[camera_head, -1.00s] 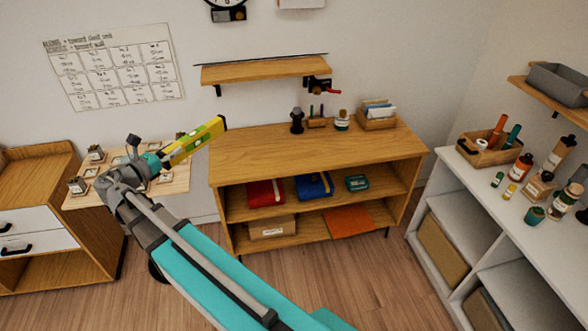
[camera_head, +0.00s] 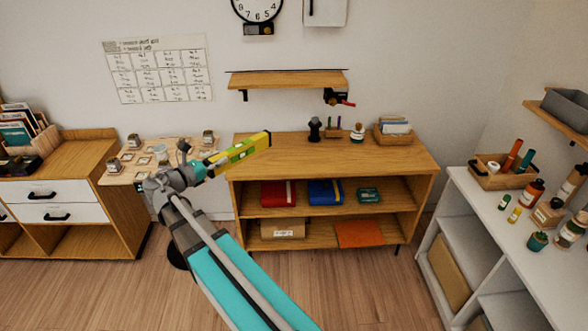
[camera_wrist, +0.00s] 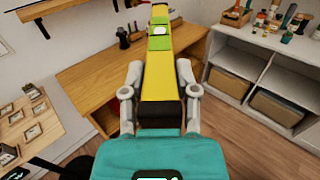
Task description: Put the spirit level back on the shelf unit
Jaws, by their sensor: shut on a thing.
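The spirit level (camera_head: 240,149) is a yellow bar with green patches. My gripper (camera_head: 205,167) is shut on one end of it and holds it out in the air, tilted up to the right in the head view. In the wrist view the spirit level (camera_wrist: 160,75) points away between the two fingers of my gripper (camera_wrist: 161,95). The wooden shelf unit (camera_head: 330,154) stands against the back wall, with a top board and two lower shelves. The level's far end overlaps the top's left part in the head view. The shelf unit's top also shows in the wrist view (camera_wrist: 95,75).
The top's right side holds a dark figure (camera_head: 314,129), a bottle (camera_head: 357,132) and a card box (camera_head: 394,131). Its left and middle are clear. A wall shelf (camera_head: 290,79) with a clamp hangs above. A white unit (camera_head: 455,215) stands right, a drawer cabinet (camera_head: 75,190) left.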

